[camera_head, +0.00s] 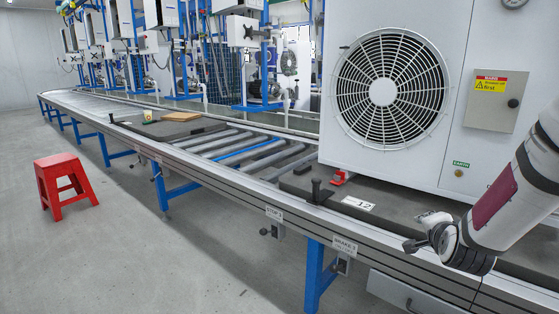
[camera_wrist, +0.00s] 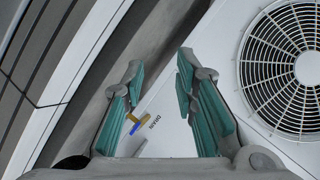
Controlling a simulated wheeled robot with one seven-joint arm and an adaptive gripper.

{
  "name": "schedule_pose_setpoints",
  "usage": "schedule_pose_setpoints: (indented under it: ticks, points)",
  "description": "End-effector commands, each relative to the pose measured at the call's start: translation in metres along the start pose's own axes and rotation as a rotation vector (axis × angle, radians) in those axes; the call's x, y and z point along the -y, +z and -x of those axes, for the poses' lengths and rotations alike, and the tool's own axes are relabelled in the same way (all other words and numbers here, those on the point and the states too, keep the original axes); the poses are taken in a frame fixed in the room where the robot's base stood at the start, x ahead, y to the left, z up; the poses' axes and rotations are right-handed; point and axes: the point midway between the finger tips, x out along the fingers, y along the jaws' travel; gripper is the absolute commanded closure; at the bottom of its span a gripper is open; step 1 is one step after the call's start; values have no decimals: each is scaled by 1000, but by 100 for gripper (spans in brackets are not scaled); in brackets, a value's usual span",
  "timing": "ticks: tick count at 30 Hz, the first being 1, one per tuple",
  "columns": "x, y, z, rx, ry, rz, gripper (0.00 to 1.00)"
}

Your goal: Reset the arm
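My gripper (camera_wrist: 160,68) is open and empty in the wrist view, its two teal-padded fingers apart. In the head view, my arm reaches in from the right edge and my gripper (camera_head: 416,232) hangs over the conveyor's near edge, in front of the white pump unit. The pump unit (camera_head: 320,130) stands upright on the conveyor with its round fan grille (camera_head: 390,90) facing me. In the wrist view, a small yellow and blue valve (camera_wrist: 134,122) and the printed word "DRAIN" on the unit show between the fingers. Whether they are within reach cannot be told.
The roller conveyor (camera_head: 235,153) runs from the near right to the far left. A black clamp handle (camera_head: 316,188) stands up from its near edge. A red stool (camera_head: 63,184) stands on open grey floor at left. A brown board (camera_head: 182,116) lies further along.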

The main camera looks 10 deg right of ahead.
Motion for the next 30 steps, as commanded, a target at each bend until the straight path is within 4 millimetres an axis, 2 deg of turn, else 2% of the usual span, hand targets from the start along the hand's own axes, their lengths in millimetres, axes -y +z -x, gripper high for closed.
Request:
schedule_pose_setpoints:
  ticks: [1, 6, 11, 15, 21, 24, 30]
  points:
    - [12, 17, 14, 53, 25, 88, 73]
    - [25, 66, 66, 232, 141, 360, 73]
    - [25, 99, 132, 397, 229, 597, 73]
    - [17, 120, 198, 549, 289, 789, 73]
    - [-8, 134, 299, 781, 339, 1031, 73]
    - [-23, 135, 340, 884, 348, 1123, 73]
    - [-50, 130, 402, 1056, 347, 1260, 73]
